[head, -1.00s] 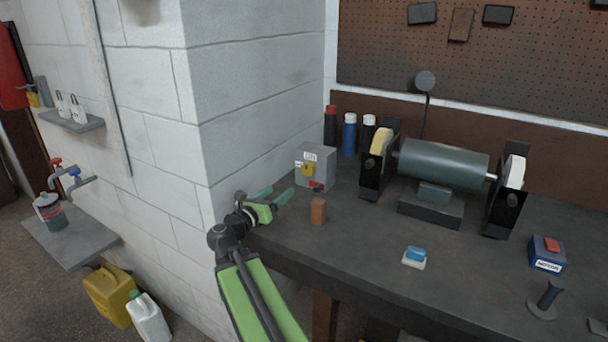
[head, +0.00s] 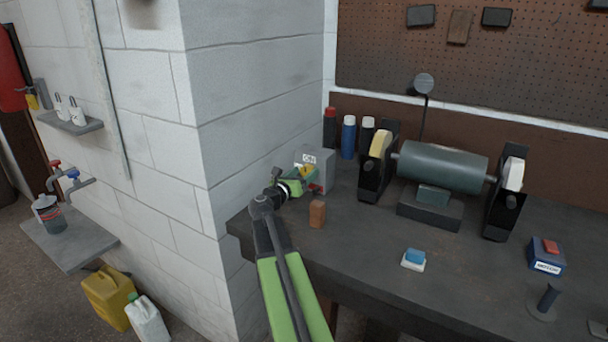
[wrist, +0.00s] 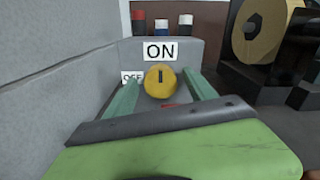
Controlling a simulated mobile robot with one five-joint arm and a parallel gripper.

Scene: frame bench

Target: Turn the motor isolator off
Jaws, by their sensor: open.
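The motor isolator is a grey box (head: 322,162) on the bench against the white block wall. In the wrist view its front carries a yellow round knob (wrist: 160,80) with a dark slot standing upright, pointing at the ON label (wrist: 160,51). An OFF label (wrist: 131,77) sits to the knob's left, partly hidden by a finger. Something red shows just below the knob. My gripper (wrist: 162,88) is open, its two green fingers on either side of the knob; I cannot tell whether they touch it. In the head view my gripper (head: 303,176) covers much of the box's front.
A brown block (head: 317,214) stands on the bench close to my arm. A bench grinder (head: 440,168) is to the right, with several spray cans (head: 348,137) behind the box. A blue MOTOR box with a red button (head: 547,256) sits far right. The front middle bench is mostly clear.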

